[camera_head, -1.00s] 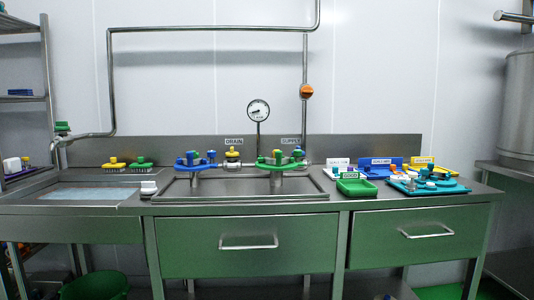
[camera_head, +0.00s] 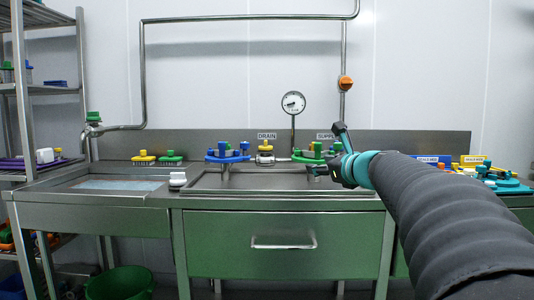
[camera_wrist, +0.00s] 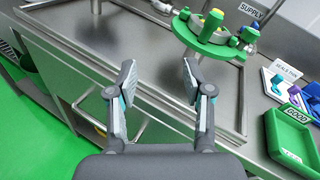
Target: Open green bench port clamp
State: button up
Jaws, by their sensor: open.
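The green bench port clamp (camera_head: 312,157) is on a stand at the back of the sink bench, under the supply label. In the wrist view the green clamp (camera_wrist: 207,36) is at the upper right, with yellow and green parts on top and a handle on its right side. My gripper (camera_wrist: 158,77) is open and empty, below and left of the clamp, apart from it over the bench's front. In the head view my gripper (camera_head: 335,155) is in front of the clamp's right part and hides some of it.
A blue clamp (camera_head: 227,153) stands to the left on the same bench. A green tray (camera_wrist: 292,135) marked good lies at the right, near blue and white trays. A pressure gauge (camera_head: 293,103) rises behind. The sink top (camera_head: 205,182) is clear.

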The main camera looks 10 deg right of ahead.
aim_at(320, 147)
jog(key=w+d+r+m+t+h, duration=0.2)
jog(key=w+d+m, duration=0.1)
jog(key=d+m, duration=0.3)
jog(key=shift+n, duration=0.6)
jog(key=w+p, duration=0.2)
jog(key=w, duration=1.1)
jog(key=shift+r, duration=0.2)
grip_shut()
